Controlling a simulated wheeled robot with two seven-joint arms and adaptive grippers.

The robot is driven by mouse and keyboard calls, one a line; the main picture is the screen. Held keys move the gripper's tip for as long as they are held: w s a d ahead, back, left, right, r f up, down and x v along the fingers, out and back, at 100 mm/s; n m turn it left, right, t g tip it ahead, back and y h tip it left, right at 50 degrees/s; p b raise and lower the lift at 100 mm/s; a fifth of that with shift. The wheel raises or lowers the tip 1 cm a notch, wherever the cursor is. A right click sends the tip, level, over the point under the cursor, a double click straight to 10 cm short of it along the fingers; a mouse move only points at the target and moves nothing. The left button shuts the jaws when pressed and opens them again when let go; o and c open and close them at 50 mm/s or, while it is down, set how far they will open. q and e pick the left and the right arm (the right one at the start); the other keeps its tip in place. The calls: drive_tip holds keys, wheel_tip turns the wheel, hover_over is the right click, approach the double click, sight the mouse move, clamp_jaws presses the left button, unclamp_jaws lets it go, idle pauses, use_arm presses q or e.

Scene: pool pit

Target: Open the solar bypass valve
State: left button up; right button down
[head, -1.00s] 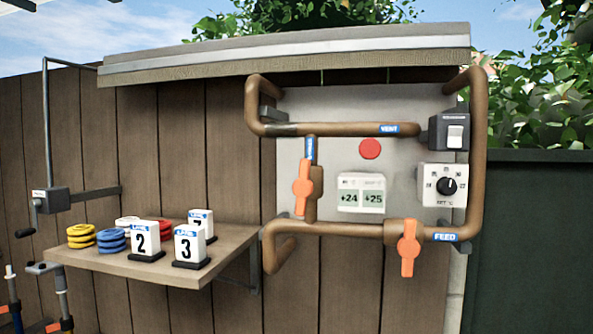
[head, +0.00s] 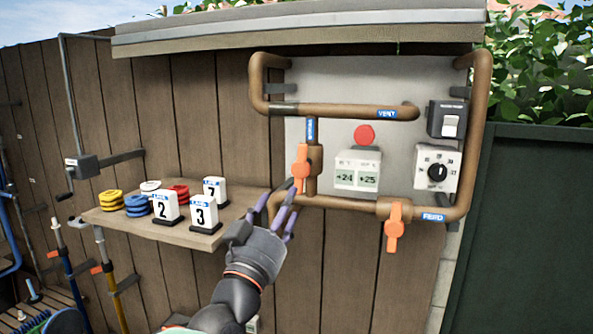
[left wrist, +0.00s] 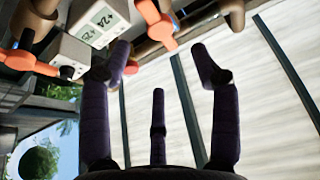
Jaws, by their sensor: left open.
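The valve on the short vertical pipe, beside a blue label too small to read, has an orange handle (head: 301,168) that stands upright, in line with its pipe. I take it as the solar bypass valve. In the left wrist view an orange handle (left wrist: 155,22) beside the display, likely the same one, shows at the top, beyond the fingers. My left gripper (head: 284,204) is open and empty, its fingers just below and left of that handle in the head view. I cannot tell whether they touch the pipe. The left gripper (left wrist: 162,65) also shows its spread fingers from the wrist.
A second orange handle (head: 394,228) sits on the FEED pipe to the right. A display (head: 357,170), a red button (head: 364,135), a dial box (head: 437,172) and a switch (head: 447,119) are on the panel. A shelf (head: 205,238) with lane markers and coloured rings stands left.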

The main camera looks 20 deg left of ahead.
sight(299, 172)
use_arm(q)
drive_tip(key=p+x, duration=0.3)
drive_tip(key=x, duration=0.7)
drive_tip(key=shift+f, duration=0.1)
drive_tip(key=c, duration=1.1)
